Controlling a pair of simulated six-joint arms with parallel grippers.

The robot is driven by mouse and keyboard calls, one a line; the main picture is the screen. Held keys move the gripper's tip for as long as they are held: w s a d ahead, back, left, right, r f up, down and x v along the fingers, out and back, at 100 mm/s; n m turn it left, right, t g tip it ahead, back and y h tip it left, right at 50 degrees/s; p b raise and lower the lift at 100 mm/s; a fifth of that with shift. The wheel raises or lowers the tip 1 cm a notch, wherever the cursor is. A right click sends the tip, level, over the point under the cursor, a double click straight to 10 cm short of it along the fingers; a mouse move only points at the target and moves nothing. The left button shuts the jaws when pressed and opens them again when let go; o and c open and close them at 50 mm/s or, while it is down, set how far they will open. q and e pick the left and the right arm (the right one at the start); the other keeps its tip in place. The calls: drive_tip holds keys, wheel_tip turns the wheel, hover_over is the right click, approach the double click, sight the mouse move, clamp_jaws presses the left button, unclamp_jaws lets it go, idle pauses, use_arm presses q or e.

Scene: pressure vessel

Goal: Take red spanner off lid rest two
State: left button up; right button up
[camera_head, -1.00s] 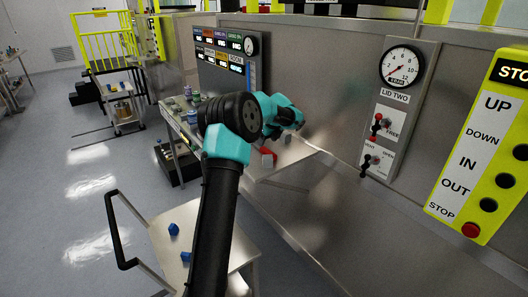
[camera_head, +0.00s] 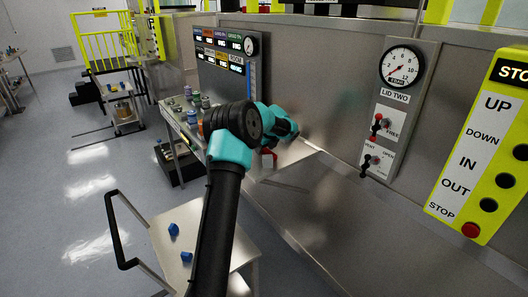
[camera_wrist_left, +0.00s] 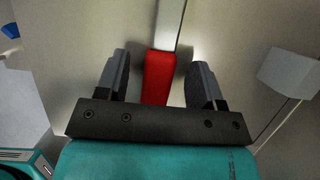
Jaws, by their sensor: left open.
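The red spanner (camera_wrist_left: 158,78) shows in the left wrist view, its red handle between the two fingers of my left gripper (camera_wrist_left: 160,80) and its metal shaft running up out of the frame. The fingers are open with a gap on each side of the handle. In the head view a small red part of the spanner (camera_head: 268,151) shows below the wrist of my left arm, near a metal shelf by the wall. The gripper itself is mostly hidden there by my arm. My right gripper is not in either view.
The panel labelled LID TWO (camera_head: 396,98) with gauge and switches is on the wall to the right. A yellow control box (camera_head: 483,150) stands further right. A metal cart (camera_head: 187,235) with blue pieces is at the lower left. A table with several jars (camera_head: 188,105) is behind my arm.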

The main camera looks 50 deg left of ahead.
use_arm(q)
drive_tip(key=shift+c, duration=0.3)
drive_tip(key=c, duration=1.1)
